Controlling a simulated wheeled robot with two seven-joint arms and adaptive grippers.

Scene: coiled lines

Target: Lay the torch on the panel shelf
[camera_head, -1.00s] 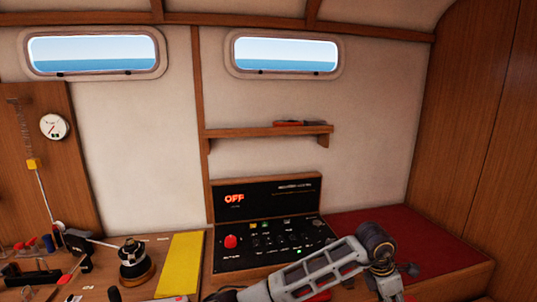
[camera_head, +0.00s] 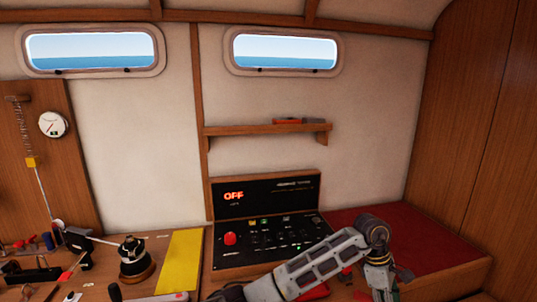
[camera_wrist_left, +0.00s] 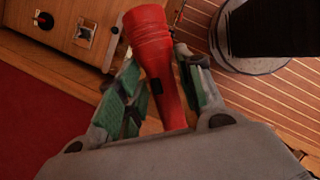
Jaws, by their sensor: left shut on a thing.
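The red torch (camera_wrist_left: 153,45) is in the left wrist view, between the green-padded fingers of my left gripper (camera_wrist_left: 158,82). The gripper is shut on it, with the torch's wide head pointing away from the palm. A wooden shelf (camera_head: 235,131) is on the wall above the black panel (camera_head: 270,196). A small red and dark object (camera_head: 288,121) lies on the shelf's right half. In the head view my left arm crosses the bottom in front of the panel; its gripper and the torch cannot be made out there. My right gripper is not in view.
A red bench cushion (camera_head: 405,235) is right of the panel. A yellow mat (camera_head: 181,262), a dark winch (camera_head: 133,258) and several small tools are on the counter at left. The shelf's left half is clear. The wrist view shows a striped floor (camera_wrist_left: 265,105) and a wooden front with a knob (camera_wrist_left: 44,20).

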